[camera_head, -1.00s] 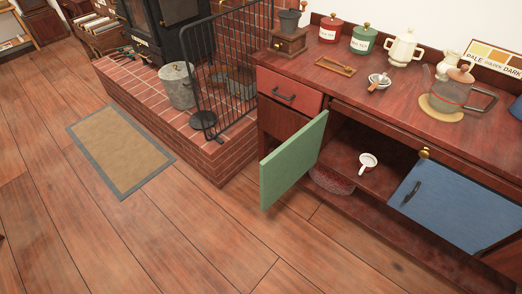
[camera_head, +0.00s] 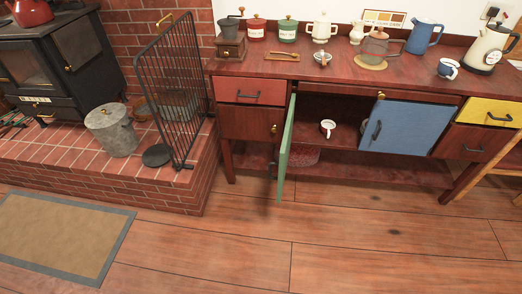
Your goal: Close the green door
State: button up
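The green door (camera_head: 286,150) of the wooden sideboard stands open. It swings out toward me from the left side of the middle compartment and shows nearly edge-on. A small dark handle part shows at its left edge, but the handle is hard to make out. Behind the door, the open compartment holds a white cup (camera_head: 327,128) on its shelf. A blue door (camera_head: 404,127) covers the right part of the compartment. My gripper is not in view.
The black fire guard (camera_head: 172,90) and brick hearth (camera_head: 190,190) stand left of the sideboard. A mat (camera_head: 120,245) lies at lower left. A yellow drawer (camera_head: 490,111) and wooden chair (camera_head: 485,170) are at right. Floor before the door is clear.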

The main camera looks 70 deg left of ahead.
aim_at(284, 153)
jog(key=u, duration=0.05)
jog(key=k, duration=0.2)
jog(key=u, duration=1.9)
jog(key=i, duration=1)
jog(key=z, duration=0.25)
jog(key=k, duration=1.15)
jog(key=u, duration=0.2)
